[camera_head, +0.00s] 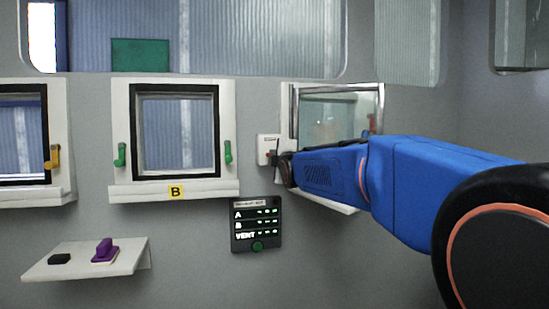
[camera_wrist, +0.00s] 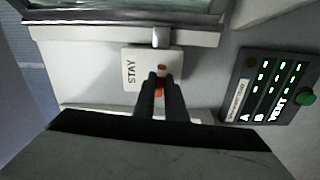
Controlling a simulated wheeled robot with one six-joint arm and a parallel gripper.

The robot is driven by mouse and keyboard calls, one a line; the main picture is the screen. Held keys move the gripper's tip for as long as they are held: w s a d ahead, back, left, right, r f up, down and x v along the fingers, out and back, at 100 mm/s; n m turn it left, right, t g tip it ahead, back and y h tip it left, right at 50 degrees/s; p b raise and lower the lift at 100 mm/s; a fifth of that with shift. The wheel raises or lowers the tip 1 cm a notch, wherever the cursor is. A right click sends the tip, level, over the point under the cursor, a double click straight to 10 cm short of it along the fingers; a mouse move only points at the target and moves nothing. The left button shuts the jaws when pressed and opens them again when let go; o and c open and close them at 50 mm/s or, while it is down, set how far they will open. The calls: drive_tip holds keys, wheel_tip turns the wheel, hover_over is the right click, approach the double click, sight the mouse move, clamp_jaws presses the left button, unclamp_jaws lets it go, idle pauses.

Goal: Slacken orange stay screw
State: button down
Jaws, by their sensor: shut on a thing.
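The orange stay screw (camera_wrist: 161,86) shows as a small orange-red patch between my fingertips in the wrist view. It sits on a white plate marked STAY (camera_wrist: 132,75), which also shows in the head view (camera_head: 266,146). My gripper (camera_wrist: 160,82) is shut on the screw, and its fingers hide most of it. A second small red spot (camera_wrist: 162,67) shows on the plate just beyond the fingertips. In the head view my gripper (camera_head: 284,166) reaches the plate from the right, and the screw is hard to make out there.
The tilted glass pane (camera_head: 338,112) of the right window stands out just above my arm. A dark panel (camera_head: 256,224) with A, B and VENT rows is below. Window B (camera_head: 176,188) has green handles. A white shelf (camera_head: 45,263) holds a purple object (camera_head: 104,250) and a black one (camera_head: 59,259).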

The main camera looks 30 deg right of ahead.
drive_tip(key=c, duration=1.8)
unclamp_jaws()
drive_tip(key=shift+f, duration=0.1)
drive_tip(key=v, duration=1.7)
drive_tip(key=shift+s, duration=0.25)
drive_tip(key=shift+a, duration=0.1)
drive_tip(key=s+a+f+m+g+y, duration=0.1)
drive_tip(key=s+a+f+m+g, duration=0.3)
drive_tip(key=s+f, duration=0.3)
drive_tip(key=s+a+f+m+g+y, duration=0.2)
drive_tip(key=s+f, duration=0.6)
drive_tip(key=f, duration=0.9)
drive_tip(key=s+a+f+m+g+y, duration=0.2)
drive_tip(key=s+a+f+m+g, duration=0.4)
drive_tip(key=f, duration=0.7)
drive_tip(key=shift+s+a+m+g, duration=0.3)
drive_tip(key=shift+s+a+m, duration=0.4)
drive_tip(key=shift+a+m, duration=0.1)
